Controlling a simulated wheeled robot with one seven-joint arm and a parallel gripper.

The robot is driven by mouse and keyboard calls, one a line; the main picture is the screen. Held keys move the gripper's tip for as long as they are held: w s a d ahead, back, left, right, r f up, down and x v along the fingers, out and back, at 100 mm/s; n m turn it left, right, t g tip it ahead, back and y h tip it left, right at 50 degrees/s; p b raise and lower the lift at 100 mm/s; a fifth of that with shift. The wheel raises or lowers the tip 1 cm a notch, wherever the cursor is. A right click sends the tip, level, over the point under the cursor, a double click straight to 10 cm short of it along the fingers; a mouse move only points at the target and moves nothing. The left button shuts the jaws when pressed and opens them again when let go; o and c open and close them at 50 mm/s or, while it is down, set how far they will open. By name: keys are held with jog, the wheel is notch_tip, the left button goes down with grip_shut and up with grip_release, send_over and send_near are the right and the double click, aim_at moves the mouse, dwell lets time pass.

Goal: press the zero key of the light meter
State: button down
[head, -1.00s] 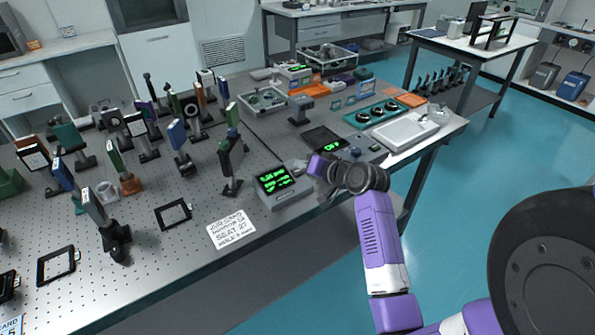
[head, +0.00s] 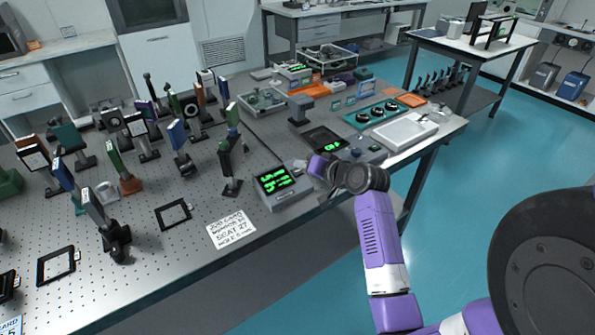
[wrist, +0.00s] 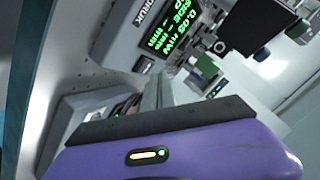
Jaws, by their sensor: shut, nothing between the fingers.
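A grey instrument with several lines of green text (head: 282,186) stands near the table's front edge in the head view. It fills the upper left of the wrist view (wrist: 118,35), with a small dark key-like part on its face. A second unit with a dark panel and a short green reading (head: 326,140) stands behind my gripper. I cannot tell for sure which is the light meter, and no zero label is readable. My gripper (head: 316,168) is just right of the first instrument. In the wrist view its narrow fingers (wrist: 158,92) are together, with nothing between them.
A job card (head: 231,228) lies left of the first instrument. Several posts with optics stand further left. A teal box with dark knobs (head: 371,114) and a white tray (head: 405,131) lie to the right. Bare perforated tabletop shows around the small black frame (head: 173,214).

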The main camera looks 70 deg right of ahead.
jog(key=shift+f, duration=0.1)
jog(key=shift+w+d+f, duration=0.1)
jog(key=shift+f, duration=0.2)
jog(key=shift+w+f+b, duration=0.15)
jog(key=shift+f+b, duration=0.25)
jog(key=shift+f, duration=0.05)
dwell(0.9)
jog(key=shift+r, duration=0.1)
jog(key=shift+s+r+p, duration=0.25)
jog(key=shift+r+p, duration=0.45)
jog(key=shift+p, duration=0.15)
jog(key=shift+r, duration=0.15)
jog(key=r+p, duration=0.1)
jog(key=s+r+p, duration=0.1)
jog(key=r+p, duration=0.1)
jog(key=a+r+p, duration=0.1)
jog(key=shift+s+r+p, duration=0.2)
jog(key=shift+r+p, duration=0.05)
jog(key=shift+p, duration=0.05)
dwell(0.8)
